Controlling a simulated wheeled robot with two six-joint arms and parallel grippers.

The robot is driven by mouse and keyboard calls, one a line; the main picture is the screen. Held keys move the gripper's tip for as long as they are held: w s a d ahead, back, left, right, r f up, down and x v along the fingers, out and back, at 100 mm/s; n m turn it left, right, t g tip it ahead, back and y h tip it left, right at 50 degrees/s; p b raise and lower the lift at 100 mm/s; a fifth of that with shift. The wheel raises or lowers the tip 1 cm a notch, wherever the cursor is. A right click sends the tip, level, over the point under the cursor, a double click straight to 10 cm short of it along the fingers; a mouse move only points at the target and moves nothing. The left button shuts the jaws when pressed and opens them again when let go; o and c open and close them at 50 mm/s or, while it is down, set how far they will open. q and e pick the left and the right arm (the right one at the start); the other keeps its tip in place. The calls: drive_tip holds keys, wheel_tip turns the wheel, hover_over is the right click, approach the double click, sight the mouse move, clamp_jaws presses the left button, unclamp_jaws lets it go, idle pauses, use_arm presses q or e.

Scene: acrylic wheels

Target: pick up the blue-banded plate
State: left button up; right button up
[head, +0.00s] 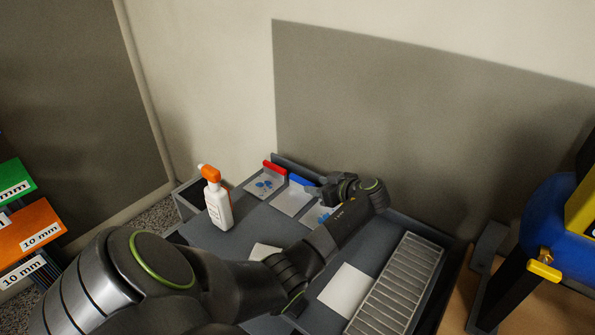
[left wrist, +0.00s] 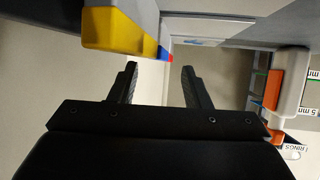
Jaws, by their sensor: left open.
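A blue band (head: 302,180) stands at the back edge of a pale flat section (head: 291,199) on the grey workbench; I take this as the blue-banded plate, but cannot tell a separate plate from the bench. My left gripper (head: 322,192) is just right of the blue band, partly hidden by its own wrist. In the left wrist view its two fingers (left wrist: 159,66) are open with nothing between them. There a blue strip (left wrist: 149,47) shows between a yellow block and a red piece, beyond the left finger. My right gripper is not in view.
A white bottle with an orange top (head: 218,203) stands left on the bench. A red band (head: 273,167) is left of the blue one. A slotted grey rack (head: 397,284) lies at the right. Labelled shelves (head: 35,229) stand far left, a blue-yellow machine (head: 553,212) far right.

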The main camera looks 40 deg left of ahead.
sight(306, 182)
use_arm(q)
drive_tip(key=x, duration=0.5)
drive_tip(key=shift+a+r+p, duration=0.1)
drive_tip(key=shift+a+p, duration=0.1)
drive_tip(key=shift+p, duration=0.2)
clamp_jaws()
drive_tip(key=shift+w+r, duration=0.1)
